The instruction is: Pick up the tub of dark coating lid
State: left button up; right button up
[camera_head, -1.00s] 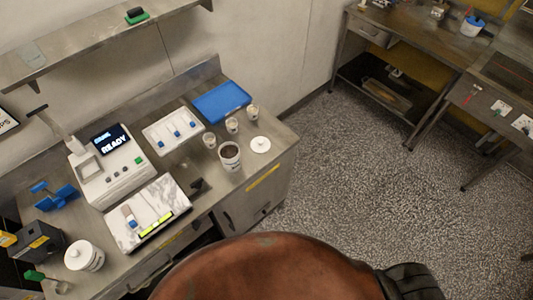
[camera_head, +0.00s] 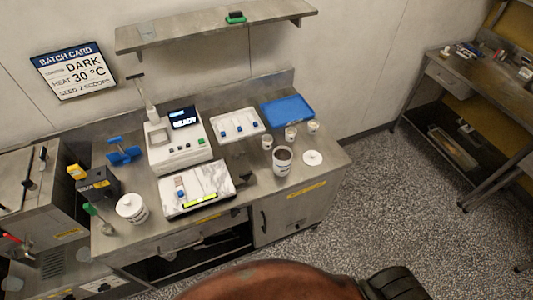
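An open white tub with dark brown contents (camera_head: 282,163) stands near the right end of the steel counter. A round white lid with a small knob (camera_head: 313,158) lies flat on the counter just right of this tub, apart from it. Neither gripper shows in this view, and nothing is seen touching the lid or the tubs.
Three small cups (camera_head: 290,134) stand behind the open tub, before a blue tray (camera_head: 287,110). A white machine (camera_head: 178,143) and a marble-topped scale (camera_head: 197,187) fill the middle of the counter (camera_head: 330,170). Speckled floor lies open to the right.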

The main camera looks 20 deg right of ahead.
aim_at(311, 158)
jog(key=u, duration=3.05)
jog(key=k, duration=2.55)
jog(key=z, duration=0.65)
